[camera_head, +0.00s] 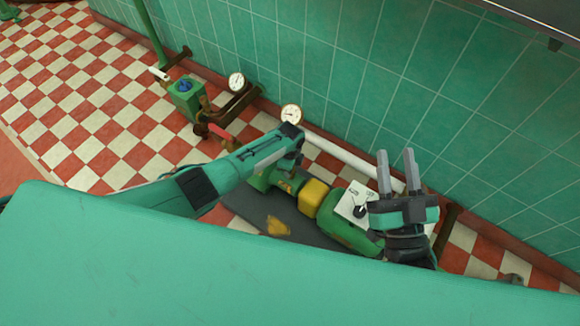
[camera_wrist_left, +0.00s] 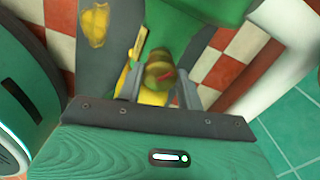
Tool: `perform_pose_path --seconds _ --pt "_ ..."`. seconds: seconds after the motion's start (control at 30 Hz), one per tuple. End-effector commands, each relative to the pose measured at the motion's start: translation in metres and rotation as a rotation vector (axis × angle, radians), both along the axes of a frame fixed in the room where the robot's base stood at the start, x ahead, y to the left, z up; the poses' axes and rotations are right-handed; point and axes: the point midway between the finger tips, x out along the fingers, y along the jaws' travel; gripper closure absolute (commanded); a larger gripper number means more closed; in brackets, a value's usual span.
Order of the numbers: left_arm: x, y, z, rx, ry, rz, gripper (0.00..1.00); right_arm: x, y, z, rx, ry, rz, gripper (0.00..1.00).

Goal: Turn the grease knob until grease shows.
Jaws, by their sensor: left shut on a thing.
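The grease knob (camera_wrist_left: 159,76) is a small round brass-coloured piece with a red mark, on the green pump's end in the left wrist view. My left gripper (camera_wrist_left: 159,88) has one finger on each side of it and is shut on it. In the head view my left forearm hides the knob. The green pump (camera_head: 345,232) lies on a dark base plate (camera_head: 240,204), with a yellow block (camera_head: 314,198) in its middle. A yellow patch (camera_head: 278,226) lies on the plate; I cannot tell whether it is grease. My right gripper (camera_head: 396,157) is open, empty and raised near the pump's right end.
A white pipe (camera_head: 340,152) runs along the green tiled wall behind the pump. Two gauges (camera_head: 291,113) and a green valve box (camera_head: 186,94) with a blue knob stand left of it. A red lever (camera_head: 221,132) is near my left arm.

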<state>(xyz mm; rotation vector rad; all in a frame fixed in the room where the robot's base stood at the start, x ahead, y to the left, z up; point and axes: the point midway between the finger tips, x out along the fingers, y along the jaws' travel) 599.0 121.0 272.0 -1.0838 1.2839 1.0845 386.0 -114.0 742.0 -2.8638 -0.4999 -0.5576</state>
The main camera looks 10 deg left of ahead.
Motion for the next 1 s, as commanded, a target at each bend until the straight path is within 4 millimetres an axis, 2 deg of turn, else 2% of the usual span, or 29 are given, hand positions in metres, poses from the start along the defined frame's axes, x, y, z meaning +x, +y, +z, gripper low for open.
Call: perform_pose_path --seconds 0.57,0.6,0.7,1.0 --pt "-0.0002 -0.0012 0.0002 -0.002 0.0 -0.037 0.86 0.0006 -0.0007 0.0019 0.002 -0.006 -0.003 0.64" --pt "-0.0002 -0.0012 0.0002 -0.002 0.0 -0.037 0.61 0.0006 -0.0007 0.0019 0.002 -0.006 -0.003 0.64" --pt "-0.0002 -0.0011 0.0002 -0.002 0.0 -0.037 0.42 0.0006 -0.0007 0.0019 0.002 -0.006 -0.003 0.64" --pt "-0.0001 -0.0003 0.0006 -0.001 0.0 -0.036 0.41 0.0009 -0.0007 0.0021 0.002 -0.006 -0.003 0.64"
